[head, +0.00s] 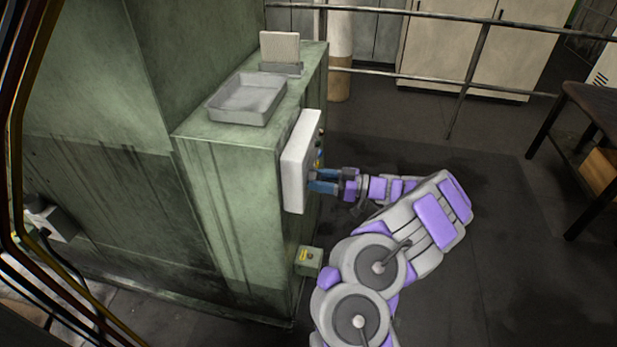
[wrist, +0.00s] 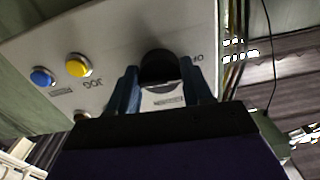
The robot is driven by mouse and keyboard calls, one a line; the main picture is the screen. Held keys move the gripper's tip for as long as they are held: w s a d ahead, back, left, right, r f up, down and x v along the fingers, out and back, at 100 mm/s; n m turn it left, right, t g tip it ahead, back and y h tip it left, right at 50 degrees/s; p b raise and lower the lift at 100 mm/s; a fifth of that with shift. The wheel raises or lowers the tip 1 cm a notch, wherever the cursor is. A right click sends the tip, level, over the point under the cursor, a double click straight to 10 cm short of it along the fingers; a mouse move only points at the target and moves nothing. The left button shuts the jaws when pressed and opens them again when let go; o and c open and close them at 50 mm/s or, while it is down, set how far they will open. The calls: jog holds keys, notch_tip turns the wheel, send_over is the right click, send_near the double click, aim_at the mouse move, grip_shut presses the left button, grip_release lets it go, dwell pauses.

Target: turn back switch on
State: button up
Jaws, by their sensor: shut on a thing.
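The switch is a round black rotary knob (wrist: 159,67) on a pale control panel (wrist: 110,38), in the wrist view. My gripper (wrist: 163,85) has its two blue fingers on either side of the knob and is shut on it. The panel also shows in the head view as a white box (head: 297,165) on the side of the green machine cabinet. There my gripper (head: 318,181) reaches the panel's face from the right. The knob is hidden in the head view, and its pointer position cannot be told.
A blue button (wrist: 42,77) and a yellow button (wrist: 78,66) sit left of the knob. A grey tray (head: 247,98) lies on the green cabinet (head: 235,200). A small green box (head: 308,261) is mounted below the panel.

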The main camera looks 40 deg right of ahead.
jog(key=m+p, duration=0.4)
jog(key=m, duration=0.6)
jog(key=shift+r, duration=0.1)
jog(key=o, duration=1.3)
jog(key=shift+w+d, duration=0.1)
jog(key=shift+d, duration=0.05)
jog(key=shift+o, duration=0.2)
